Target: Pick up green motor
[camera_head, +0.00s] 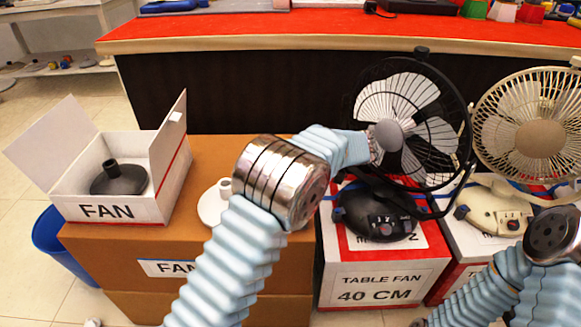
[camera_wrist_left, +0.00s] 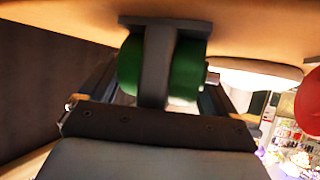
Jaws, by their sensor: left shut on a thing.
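The green motor (camera_wrist_left: 185,66) is in the left wrist view, with a dark grey band across its middle and a short metal shaft at its right. My left gripper (camera_wrist_left: 158,82) is shut on it, with a finger on either side. The motor sits right against a tan surface along the top of that view; I cannot tell whether they touch. In the head view my left arm reaches toward the black fan. Its gripper and the green motor are hidden there. My right arm shows at the lower right, with its gripper out of view.
A black fan (camera_head: 391,135) and a cream fan (camera_head: 529,138) stand on white boxes. An open white box (camera_head: 126,212) holds a dark base on a brown carton (camera_head: 100,250). A red-topped counter (camera_head: 330,28) runs behind. A blue bin (camera_head: 48,238) stands at left.

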